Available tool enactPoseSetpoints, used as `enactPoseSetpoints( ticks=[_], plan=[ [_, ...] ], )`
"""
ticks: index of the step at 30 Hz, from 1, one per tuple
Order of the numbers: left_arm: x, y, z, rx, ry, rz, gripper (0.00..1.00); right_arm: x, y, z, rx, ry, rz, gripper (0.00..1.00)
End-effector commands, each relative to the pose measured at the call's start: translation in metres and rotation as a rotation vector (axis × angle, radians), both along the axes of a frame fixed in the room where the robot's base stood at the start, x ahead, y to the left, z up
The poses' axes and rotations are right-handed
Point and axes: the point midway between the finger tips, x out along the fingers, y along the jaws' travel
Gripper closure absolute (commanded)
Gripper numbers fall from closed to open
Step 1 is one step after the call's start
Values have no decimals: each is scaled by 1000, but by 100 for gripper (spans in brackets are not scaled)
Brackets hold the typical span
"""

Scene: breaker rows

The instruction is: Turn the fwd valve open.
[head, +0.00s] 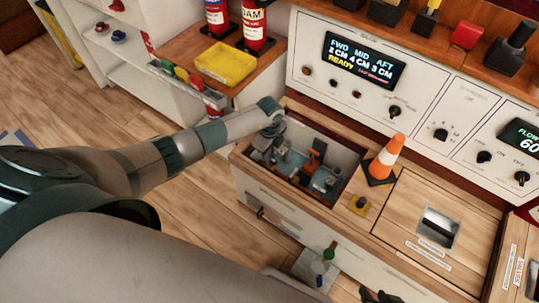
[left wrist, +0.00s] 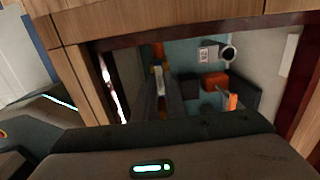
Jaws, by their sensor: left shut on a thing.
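My left gripper (head: 266,152) reaches down into an open recessed compartment (head: 237,152) in the wooden counter. In the left wrist view its two fingers (left wrist: 161,98) are close together on a narrow pale piece with orange at its far end (left wrist: 158,74), which looks like a valve handle. The fingers and arm hide most of it, and I cannot read which valve it is. Another orange part (head: 316,152) stands in the compartment to the right of the gripper. My right gripper (head: 379,296) seems to be the dark shape at the bottom edge, mostly cut off.
A control panel display (head: 363,60) reads FWD 2, MID 4, AFT 3 CM and READY. An orange cone (head: 387,160) stands right of the compartment. A yellow bin (head: 226,63) and red extinguishers (head: 254,24) stand behind.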

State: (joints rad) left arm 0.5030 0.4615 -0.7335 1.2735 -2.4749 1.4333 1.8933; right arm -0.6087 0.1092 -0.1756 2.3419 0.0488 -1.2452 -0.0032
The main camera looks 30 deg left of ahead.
Motion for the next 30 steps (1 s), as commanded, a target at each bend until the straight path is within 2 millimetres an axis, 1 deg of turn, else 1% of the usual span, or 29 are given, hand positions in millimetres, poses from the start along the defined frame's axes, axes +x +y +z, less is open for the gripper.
enactPoseSetpoints(
  ticks=[8,14,20,30],
  plan=[
    [0,1,1,0,0,-48,100,-1,-1,1,-3,6,-1,69],
    [1,1,1,2,-1,-147,100,-3,-3,1,-10,18,-2,69],
    [1,1,1,2,-1,-301,100,-3,-7,0,-20,29,-6,69],
    [1,1,1,2,0,-622,100,-3,-9,-1,-28,41,-8,69]
  ],
)
